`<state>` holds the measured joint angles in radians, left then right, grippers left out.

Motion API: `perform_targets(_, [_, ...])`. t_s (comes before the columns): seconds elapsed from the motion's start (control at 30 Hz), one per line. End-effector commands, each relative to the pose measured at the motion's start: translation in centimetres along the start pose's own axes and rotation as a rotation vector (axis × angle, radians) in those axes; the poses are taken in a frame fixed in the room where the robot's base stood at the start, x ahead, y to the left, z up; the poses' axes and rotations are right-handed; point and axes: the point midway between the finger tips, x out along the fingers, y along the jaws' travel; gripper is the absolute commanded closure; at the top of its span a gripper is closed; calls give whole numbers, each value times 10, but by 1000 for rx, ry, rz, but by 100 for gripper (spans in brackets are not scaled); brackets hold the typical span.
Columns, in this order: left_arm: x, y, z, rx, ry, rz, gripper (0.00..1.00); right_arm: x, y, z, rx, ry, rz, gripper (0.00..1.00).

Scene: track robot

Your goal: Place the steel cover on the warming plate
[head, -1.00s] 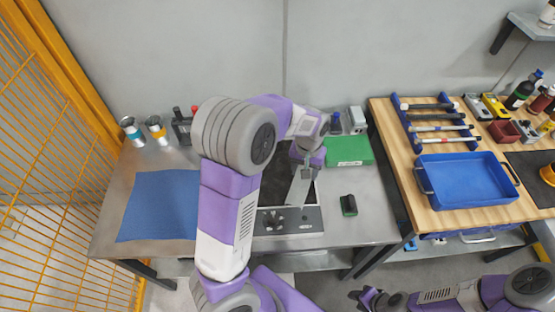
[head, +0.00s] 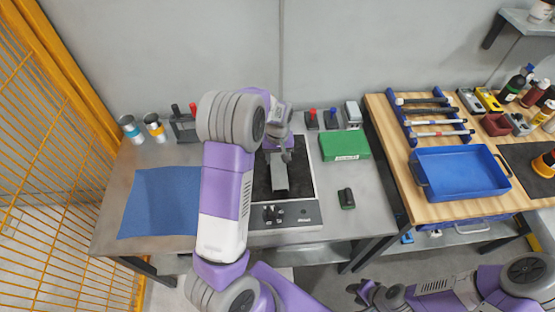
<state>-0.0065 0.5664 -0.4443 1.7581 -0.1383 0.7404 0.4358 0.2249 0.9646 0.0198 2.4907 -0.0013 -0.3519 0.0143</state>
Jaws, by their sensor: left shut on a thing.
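The warming plate (head: 303,181) is a black-topped panel with a grey control strip and dark knobs at its front, on the steel table. My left gripper (head: 279,156) is over the plate, partly hidden by its own wrist. It is shut on the steel cover (head: 279,178), a narrow grey piece that shows below the fingers over the middle of the black surface. I cannot tell whether the cover touches the plate. My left arm hides the plate's left side. My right gripper (head: 366,296) is low at the bottom edge, away from the table; its finger opening is unclear.
A green box (head: 344,146) and a dark green-topped block (head: 346,199) stand right of the plate. A blue mat (head: 160,203) lies left. Cans (head: 154,128) and red- and blue-topped items (head: 311,119) stand at the back. A wooden bench with a blue tray (head: 460,173) is at right.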

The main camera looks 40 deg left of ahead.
Motion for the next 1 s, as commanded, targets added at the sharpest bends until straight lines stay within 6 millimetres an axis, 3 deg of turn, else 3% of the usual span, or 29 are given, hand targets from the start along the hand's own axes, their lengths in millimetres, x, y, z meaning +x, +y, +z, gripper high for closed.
perform_targets(0.07, [11,0,0,0,-1,-1,80,3,1,0,0,0,0,63])
perform_targets(0.43, [15,0,0,0,0,0,80,5,2,0,0,0,0,63])
perform_targets(0.47, [15,0,0,0,0,0,43,5,2,0,0,0,0,63])
perform_targets(0.6, [14,0,0,0,0,0,22,4,2,0,0,0,0,63])
perform_targets(1.0, [6,0,0,0,2,1,19,1,0,0,0,0,0,63])
